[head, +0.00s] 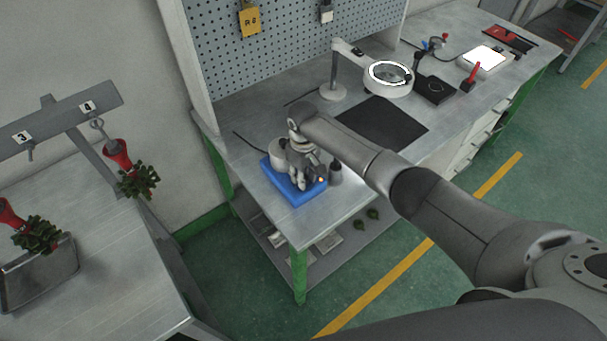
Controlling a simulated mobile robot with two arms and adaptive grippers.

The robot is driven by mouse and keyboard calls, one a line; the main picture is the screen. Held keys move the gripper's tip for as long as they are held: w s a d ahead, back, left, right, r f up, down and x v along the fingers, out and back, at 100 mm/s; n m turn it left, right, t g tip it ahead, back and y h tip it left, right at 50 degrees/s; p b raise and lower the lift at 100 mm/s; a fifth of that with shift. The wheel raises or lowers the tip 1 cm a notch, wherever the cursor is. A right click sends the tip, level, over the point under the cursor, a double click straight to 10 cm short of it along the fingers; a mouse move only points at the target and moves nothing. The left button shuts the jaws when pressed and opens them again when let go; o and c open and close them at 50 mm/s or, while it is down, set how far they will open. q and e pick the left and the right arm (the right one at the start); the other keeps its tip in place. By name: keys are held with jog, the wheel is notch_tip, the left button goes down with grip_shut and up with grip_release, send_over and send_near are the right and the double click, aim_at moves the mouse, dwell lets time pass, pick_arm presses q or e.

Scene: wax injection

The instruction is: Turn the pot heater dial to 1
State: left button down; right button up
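The pot heater (289,190) is a blue box near the left front corner of the workbench, with a pale round pot (276,152) on or behind it. My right arm reaches in from the right, and its gripper (303,182) points down at the heater's right front side. It covers much of the heater's top and front. A small orange spot (321,180) shows beside the fingers. The dial and its numbers are hidden or too small to read. The fingers look close together, but their gap is unclear. My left gripper is out of view.
A small grey cylinder (335,171) stands just right of the gripper. Farther right are a black mat (383,124), a ring magnifier lamp (390,72) and a black device (435,90). A pegboard (290,45) rises behind.

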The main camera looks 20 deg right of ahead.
jog(key=o, duration=0.4)
jog(key=shift+r, duration=0.15)
notch_tip(320, 180, up, 12)
jog(key=shift+f, duration=0.15)
jog(key=shift+f, duration=0.1)
dwell(0.5)
